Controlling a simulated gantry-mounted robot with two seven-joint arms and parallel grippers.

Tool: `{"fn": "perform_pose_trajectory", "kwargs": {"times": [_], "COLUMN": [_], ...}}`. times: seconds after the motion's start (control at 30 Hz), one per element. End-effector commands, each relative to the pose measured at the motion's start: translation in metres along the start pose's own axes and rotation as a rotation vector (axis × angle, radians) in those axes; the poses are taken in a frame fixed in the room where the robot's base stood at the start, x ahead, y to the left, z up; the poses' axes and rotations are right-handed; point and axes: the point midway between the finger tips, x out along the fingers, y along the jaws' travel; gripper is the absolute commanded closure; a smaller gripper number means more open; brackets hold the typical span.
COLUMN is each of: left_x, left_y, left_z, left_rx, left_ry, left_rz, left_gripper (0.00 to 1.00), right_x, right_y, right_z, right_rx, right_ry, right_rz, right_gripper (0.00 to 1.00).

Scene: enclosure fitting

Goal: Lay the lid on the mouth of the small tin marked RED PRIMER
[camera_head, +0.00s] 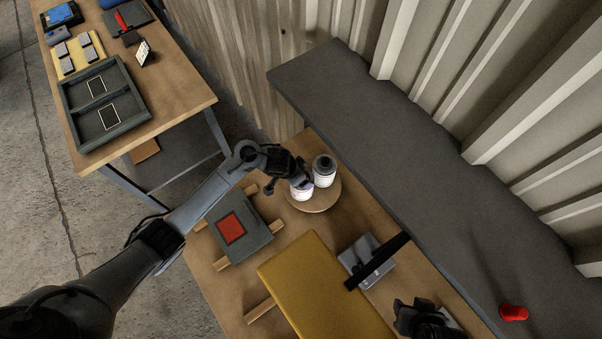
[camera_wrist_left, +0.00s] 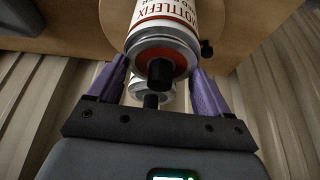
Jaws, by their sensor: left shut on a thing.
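The small tin (camera_head: 301,191) stands on a round wooden board, with my left gripper (camera_head: 299,180) at its top. In the left wrist view this tin (camera_wrist_left: 165,14) has a white label with red print; only part of the wording is readable, ending in "ER". At its top is a silver rim around a red disc with a black knob, which I take for the lid (camera_wrist_left: 180,62). I cannot tell whether the lid is seated. My right gripper (camera_head: 425,318) is dark and partly cut off.
A second tin (camera_head: 324,171) with a grey top stands close by on the round board (camera_head: 328,202). A yellow box (camera_head: 320,290), a grey panel with a red square (camera_head: 240,228) and a grey bracketed block (camera_head: 362,262) lie nearby. A red object (camera_head: 513,313) sits on the grey ledge.

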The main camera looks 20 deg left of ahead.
Motion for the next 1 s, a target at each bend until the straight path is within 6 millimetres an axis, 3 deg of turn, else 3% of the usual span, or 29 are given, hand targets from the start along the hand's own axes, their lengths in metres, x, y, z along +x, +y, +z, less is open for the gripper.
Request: {"fn": "perform_pose_trajectory", "kwargs": {"times": [0.37, 0.4, 0.53, 1.0], "left_x": [0.0002, 0.0002, 0.0002, -0.0020], "left_y": [0.0000, 0.0000, 0.0001, 0.0001], "left_z": [0.0002, 0.0002, 0.0001, -0.0008], "left_rx": [0.000, 0.000, 0.000, 0.000], "left_ry": [0.000, 0.000, 0.000, 0.000], "left_rz": [0.000, 0.000, 0.000, 0.000], "left_gripper": [0.51, 0.18, 0.00, 0.00], "right_x": [-0.0002, -0.0002, -0.0002, -0.0026], "right_y": [0.0002, 0.0003, 0.0012, 0.0023], "right_z": [-0.0001, 0.0000, 0.0002, -0.0003], "right_rx": [-0.001, -0.001, -0.005, -0.009], "right_ry": [0.000, 0.000, -0.001, -0.001], "right_rz": [0.001, 0.001, 0.004, 0.007], "right_gripper": [0.60, 0.60, 0.60, 0.60]}}
